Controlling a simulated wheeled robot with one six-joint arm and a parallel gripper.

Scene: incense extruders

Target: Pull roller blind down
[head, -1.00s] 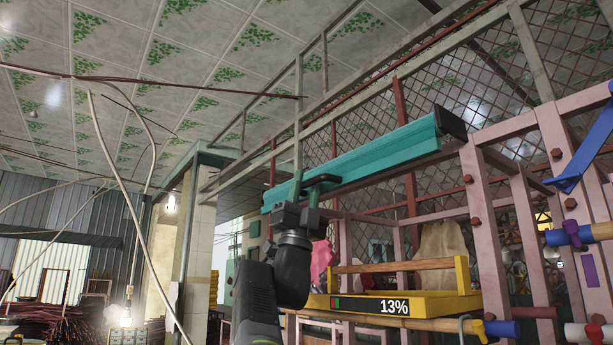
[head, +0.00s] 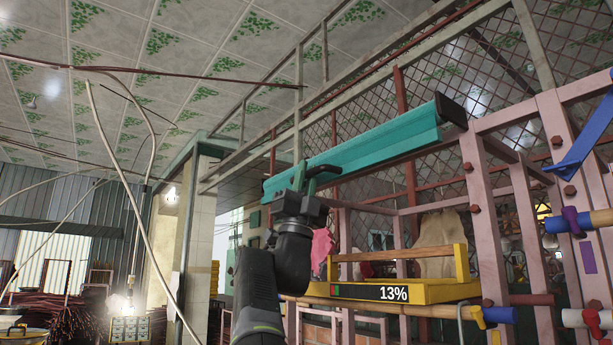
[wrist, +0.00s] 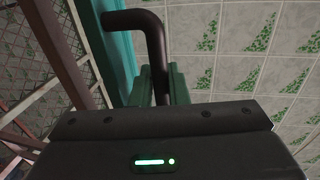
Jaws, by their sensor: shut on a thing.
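The roller blind is rolled up in a long teal housing (head: 370,150) with a dark end cap, set slanting across the upper part of the pink frame. A dark bent handle (head: 325,170) sits at its lower left end, and it shows large in the wrist view (wrist: 135,19). My gripper (head: 301,180) is at that end, shut on the handle. In the wrist view its green fingers (wrist: 160,86) close around the handle's lower end, with the teal housing behind on the left. The exact contact is partly hidden by the gripper body.
A pink post frame (head: 480,200) with rusty mesh stands behind and right. Below the blind is a yellow tray (head: 430,290) with a 13% display. Coloured clamps and rods (head: 580,230) jut out at right. Loose cables (head: 120,160) hang at left.

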